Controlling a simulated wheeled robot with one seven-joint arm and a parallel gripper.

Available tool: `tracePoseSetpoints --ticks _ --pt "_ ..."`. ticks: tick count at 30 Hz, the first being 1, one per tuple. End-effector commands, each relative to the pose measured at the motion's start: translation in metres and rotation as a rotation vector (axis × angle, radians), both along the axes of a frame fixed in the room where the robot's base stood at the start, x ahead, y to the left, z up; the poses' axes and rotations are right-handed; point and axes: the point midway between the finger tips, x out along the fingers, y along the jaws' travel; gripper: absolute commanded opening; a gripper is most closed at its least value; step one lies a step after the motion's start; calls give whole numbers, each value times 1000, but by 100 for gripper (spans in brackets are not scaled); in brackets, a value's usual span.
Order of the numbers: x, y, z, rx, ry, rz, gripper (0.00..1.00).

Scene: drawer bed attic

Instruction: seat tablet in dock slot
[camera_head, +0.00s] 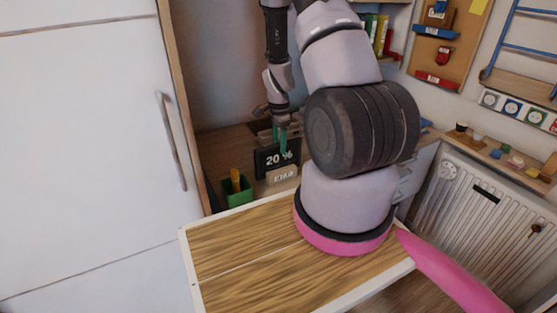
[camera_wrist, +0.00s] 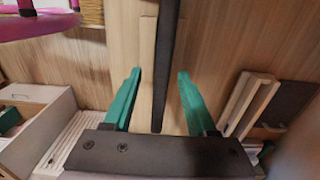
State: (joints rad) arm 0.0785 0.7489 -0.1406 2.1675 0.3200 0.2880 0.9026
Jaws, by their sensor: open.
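The tablet (camera_head: 278,158) is a dark slab whose screen reads "20 %", standing near upright on the desk in the head view. A light wooden block with lettering (camera_head: 281,176) stands in front of its lower part; I cannot tell if this is the dock. My gripper (camera_head: 282,138), with green fingers, is at the tablet's top edge. In the wrist view my gripper (camera_wrist: 159,72) is open. A thin dark slab (camera_wrist: 164,60), apparently the tablet edge-on, runs between the fingers with a gap on each side. A wooden strip (camera_wrist: 147,70) lies beside it. The tablet's lower edge is hidden.
A green cup (camera_head: 237,191) with a yellow item stands left of the tablet. A tall white door (camera_head: 85,140) is at left, a wooden surface (camera_head: 235,240) in front, and a radiator (camera_head: 490,200) at right. A slotted wooden piece (camera_wrist: 245,100) lies right of my fingers.

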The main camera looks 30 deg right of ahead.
Motion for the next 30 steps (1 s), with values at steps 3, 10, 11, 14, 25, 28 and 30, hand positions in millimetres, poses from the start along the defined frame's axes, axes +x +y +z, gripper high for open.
tracePoseSetpoints --ticks 3,10,11,14,25,28,30 --pt "-1 0 -14 1 1 -1 57" --pt "0 1 -36 2 2 1 57" --pt "1 1 -41 2 2 1 57" --pt "1 1 -56 2 2 0 57" --pt "2 2 -69 1 -1 2 57" --pt "2 2 -69 1 -1 2 23" --pt "2 2 -69 1 -1 2 0"
